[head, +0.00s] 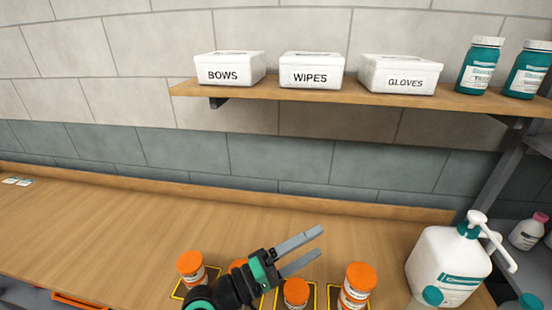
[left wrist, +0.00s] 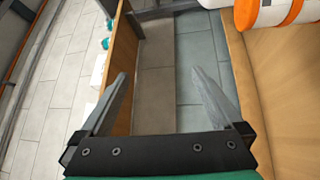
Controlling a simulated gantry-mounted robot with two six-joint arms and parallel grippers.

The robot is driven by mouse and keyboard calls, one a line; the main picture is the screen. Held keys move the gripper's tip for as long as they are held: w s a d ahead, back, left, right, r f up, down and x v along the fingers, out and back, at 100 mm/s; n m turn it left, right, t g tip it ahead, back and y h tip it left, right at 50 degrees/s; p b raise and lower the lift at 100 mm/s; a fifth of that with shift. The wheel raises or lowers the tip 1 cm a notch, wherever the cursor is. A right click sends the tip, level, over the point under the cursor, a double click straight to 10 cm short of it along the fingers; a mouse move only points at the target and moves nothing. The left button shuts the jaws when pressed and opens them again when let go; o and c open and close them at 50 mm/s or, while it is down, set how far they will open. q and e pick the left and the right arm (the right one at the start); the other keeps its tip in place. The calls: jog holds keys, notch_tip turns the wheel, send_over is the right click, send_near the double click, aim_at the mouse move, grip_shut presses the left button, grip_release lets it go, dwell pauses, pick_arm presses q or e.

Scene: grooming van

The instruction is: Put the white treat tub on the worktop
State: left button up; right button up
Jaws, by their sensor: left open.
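I cannot tell for sure which container is the white treat tub. Two teal jars with white lids (head: 480,66) (head: 528,70) stand upright at the right end of the wall shelf; their labels are too small to read. Several orange-lidded tubs (head: 358,284) stand on the worktop (head: 110,225) at the front. My left gripper (head: 318,243) is open and empty above these tubs, fingers pointing right. In the left wrist view its fingers (left wrist: 160,75) are spread with nothing between them. My right gripper is not in view.
White boxes marked BOWS (head: 230,68), WIPES (head: 312,70) and GLOVES (head: 401,75) fill the shelf (head: 300,95) left of the jars. A white pump bottle (head: 445,262) stands at the worktop's right end. The worktop's left and middle are mostly clear.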

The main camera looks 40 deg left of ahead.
pick_arm(q)
notch_tip(320, 180, up, 12)
jog(key=d+r+m+t, duration=0.1)
jog(key=d+m+t, duration=0.1)
jog(key=m, duration=0.5)
jog(key=s+r+m+t+y, duration=0.2)
jog(key=s+r, duration=0.4)
jog(key=r, duration=0.4)
jog(key=s+r+m+t+y, duration=0.3)
jog(key=s+r+m+t, duration=0.1)
jog(key=r, duration=0.7)
jog(key=shift+s+m+t, duration=0.3)
jog(key=shift+s+t, duration=0.2)
jog(key=shift+s, duration=0.4)
jog(key=shift+a+r, duration=0.1)
jog(key=shift+a, duration=0.05)
